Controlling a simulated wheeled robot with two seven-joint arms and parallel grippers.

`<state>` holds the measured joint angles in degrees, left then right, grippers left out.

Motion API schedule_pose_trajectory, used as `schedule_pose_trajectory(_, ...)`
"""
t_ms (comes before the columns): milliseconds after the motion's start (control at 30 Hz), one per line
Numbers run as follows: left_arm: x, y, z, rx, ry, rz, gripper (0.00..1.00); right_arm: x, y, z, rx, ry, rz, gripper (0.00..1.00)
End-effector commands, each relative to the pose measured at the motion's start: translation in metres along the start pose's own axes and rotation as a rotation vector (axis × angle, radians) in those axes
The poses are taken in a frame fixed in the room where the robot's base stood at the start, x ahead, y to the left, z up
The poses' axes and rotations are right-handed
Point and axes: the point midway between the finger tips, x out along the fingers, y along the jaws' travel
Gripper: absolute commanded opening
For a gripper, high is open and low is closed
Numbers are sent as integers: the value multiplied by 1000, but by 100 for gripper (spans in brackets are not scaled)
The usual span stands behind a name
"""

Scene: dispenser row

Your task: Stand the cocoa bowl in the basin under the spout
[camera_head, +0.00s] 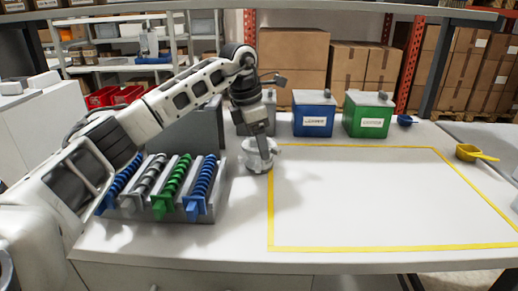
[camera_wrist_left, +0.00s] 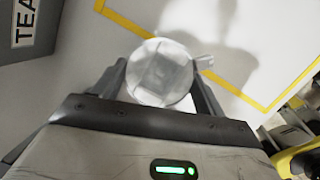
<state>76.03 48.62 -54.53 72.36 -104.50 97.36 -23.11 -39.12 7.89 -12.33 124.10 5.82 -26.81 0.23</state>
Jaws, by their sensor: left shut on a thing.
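My left gripper (camera_head: 266,148) points down and is shut on a round whitish vessel (camera_head: 256,161) by the back left corner of the yellow outline. In the left wrist view, the vessel (camera_wrist_left: 160,74) sits between the two fingers, with a small stub at its right side. Its inside is not clear, and I cannot tell whether it is the cocoa bowl. I cannot tell whether its base touches the table. I make out no clear basin or spout. My right gripper is not in view.
A rack (camera_head: 212,211) of several coil dispensers stands at the left. Blue (camera_head: 313,121) and green (camera_head: 367,123) lidded boxes stand behind, beside a grey one. A small blue dish (camera_head: 405,120) and a yellow scoop (camera_head: 474,153) lie right. The yellow-outlined area is bare.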

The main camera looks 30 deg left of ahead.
Motion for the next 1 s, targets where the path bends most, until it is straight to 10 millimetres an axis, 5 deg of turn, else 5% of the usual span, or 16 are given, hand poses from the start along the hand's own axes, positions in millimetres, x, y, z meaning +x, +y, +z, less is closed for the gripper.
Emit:
schedule_pose_trajectory(367, 4, 0, 0, 1, -1, 0, 35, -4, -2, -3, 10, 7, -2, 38)
schedule_pose_trajectory(400, 3, 0, 0, 1, -1, 0, 83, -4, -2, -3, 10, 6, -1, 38)
schedule_pose_trajectory(467, 3, 0, 0, 1, -1, 0, 93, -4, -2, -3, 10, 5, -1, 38)
schedule_pose_trajectory(767, 0, 0, 0, 1, -2, 1, 93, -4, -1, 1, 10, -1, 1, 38)
schedule_pose_trajectory(1000, -34, 0, 1, 0, -6, 3, 93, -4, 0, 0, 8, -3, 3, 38)
